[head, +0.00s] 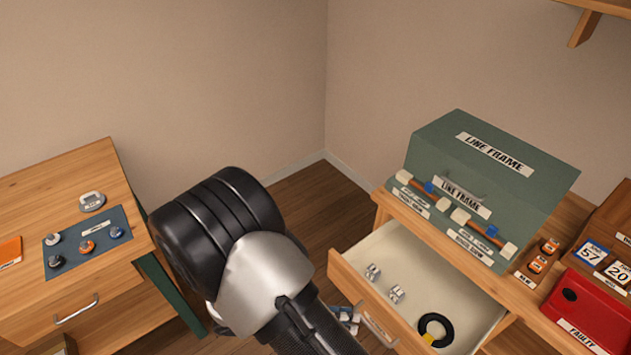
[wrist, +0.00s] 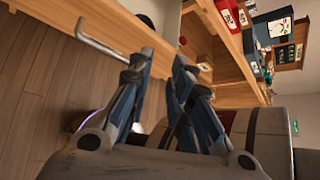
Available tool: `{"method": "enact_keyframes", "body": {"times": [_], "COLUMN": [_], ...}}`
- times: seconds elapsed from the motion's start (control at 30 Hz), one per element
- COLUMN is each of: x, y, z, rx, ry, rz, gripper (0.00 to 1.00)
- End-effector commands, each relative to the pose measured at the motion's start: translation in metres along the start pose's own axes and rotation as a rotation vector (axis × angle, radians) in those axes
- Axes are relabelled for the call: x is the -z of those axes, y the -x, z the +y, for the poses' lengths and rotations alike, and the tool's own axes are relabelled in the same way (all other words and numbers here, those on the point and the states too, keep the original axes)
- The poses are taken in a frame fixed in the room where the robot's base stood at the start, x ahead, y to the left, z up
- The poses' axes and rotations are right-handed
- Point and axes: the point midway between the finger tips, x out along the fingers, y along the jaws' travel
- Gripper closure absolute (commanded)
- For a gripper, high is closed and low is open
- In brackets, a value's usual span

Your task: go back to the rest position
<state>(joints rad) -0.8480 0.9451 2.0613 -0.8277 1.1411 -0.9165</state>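My gripper (wrist: 165,62) shows in the wrist view with its two blue fingers apart and nothing visible between them. In the head view only a bit of the gripper (head: 345,316) shows, low beside the front of the open drawer (head: 378,250); my arm hides the rest. A drawer handle (wrist: 101,42) is to the left of the fingers in the wrist view. I cannot tell whether the gripper touches the drawer front.
The drawer holds two small metal pieces and a black ring (head: 436,328). The green line frame (head: 490,165) stands behind, with a red box (head: 590,310) to the right. A left desk (head: 70,200) bears a blue mat (head: 88,243) with knobs. Floor shows between them.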

Motion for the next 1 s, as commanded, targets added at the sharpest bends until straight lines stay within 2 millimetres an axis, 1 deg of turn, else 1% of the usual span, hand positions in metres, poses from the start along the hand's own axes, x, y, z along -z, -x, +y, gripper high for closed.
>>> {"method": "enact_keyframes", "body": {"times": [0.03, 0.1, 0.27, 0.3, 0.4, 0.6, 0.8, 0.9, 1.0], "x": [-0.016, -0.033, -0.065, -0.072, -0.087, -0.109, -0.121, -0.124, -0.126], "y": [0.007, 0.013, 0.026, 0.029, 0.035, 0.048, 0.061, 0.068, 0.074], "z": [-0.013, -0.03, -0.072, -0.084, -0.111, -0.164, -0.213, -0.233, -0.248], "rx": [-0.006, -0.006, 0.007, 0.014, 0.03, 0.071, 0.114, 0.13, 0.141], "ry": [-0.118, -0.278, -0.646, -0.738, -0.968, -1.423, -1.866, -2.069, -2.234], "rz": [0.069, 0.16, 0.365, 0.415, 0.539, 0.785, 1.032, 1.153, 1.258], "gripper": [0.81, 0.81, 0.81, 0.81, 0.81, 0.81, 0.81, 0.81, 0.81]}}
